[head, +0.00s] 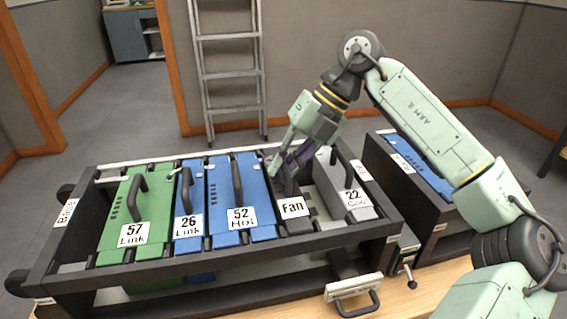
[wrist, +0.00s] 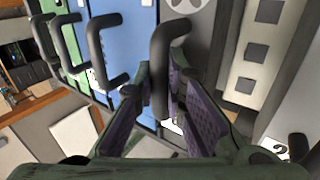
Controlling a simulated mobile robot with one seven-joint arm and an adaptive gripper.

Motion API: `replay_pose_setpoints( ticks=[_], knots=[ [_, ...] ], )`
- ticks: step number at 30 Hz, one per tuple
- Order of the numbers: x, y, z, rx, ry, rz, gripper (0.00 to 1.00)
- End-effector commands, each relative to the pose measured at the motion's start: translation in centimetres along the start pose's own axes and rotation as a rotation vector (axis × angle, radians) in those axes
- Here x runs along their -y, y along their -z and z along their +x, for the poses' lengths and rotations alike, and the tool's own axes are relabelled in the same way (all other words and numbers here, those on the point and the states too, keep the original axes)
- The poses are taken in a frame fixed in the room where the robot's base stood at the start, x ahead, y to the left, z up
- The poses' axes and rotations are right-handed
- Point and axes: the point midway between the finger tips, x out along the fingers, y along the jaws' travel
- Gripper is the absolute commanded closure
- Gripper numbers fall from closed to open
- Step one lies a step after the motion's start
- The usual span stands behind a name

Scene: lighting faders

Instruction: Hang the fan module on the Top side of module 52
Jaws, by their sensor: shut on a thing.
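The fan module (head: 293,222) is a narrow dark grey unit labelled "Fan" in the rack. It stands directly right of blue module 52 (head: 228,190), with its label end roughly level with that module's. In the head view I cannot tell whether it is seated or slightly raised. My gripper (head: 283,166) reaches down at its far end and partly hides it. In the wrist view my gripper (wrist: 161,78) is shut on the fan module's black handle (wrist: 164,60), which stands between the purple finger pads. Part of a fan symbol shows on the module's face (wrist: 190,14).
The dark rack (head: 190,268) also holds green module 57 (head: 128,225), blue module 26 (head: 187,215) and grey module 22 (head: 342,195). A slotted gap lies between the fan module and module 22. A second rack (head: 440,228) stands right. The rack's left end is labelled "Base" (head: 66,213).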

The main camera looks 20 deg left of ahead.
Motion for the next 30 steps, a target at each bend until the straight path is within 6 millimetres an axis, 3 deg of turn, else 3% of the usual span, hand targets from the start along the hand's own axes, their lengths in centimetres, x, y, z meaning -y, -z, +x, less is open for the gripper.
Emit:
replay_pose_setpoints(
  ticks=[5,6,16,25,30],
  knots=[
    [0.1,0.0,0.3,0.003,-0.002,-0.001,1.00],
    [0.1,0.0,0.2,0.003,-0.002,-0.002,0.87],
    [0.2,0.0,0.2,0.001,-0.001,0.000,0.66],
    [0.3,0.0,0.3,-0.002,0.002,0.001,0.66],
    [0.3,-0.1,-1.5,0.003,0.001,0.003,0.66]
  ],
)
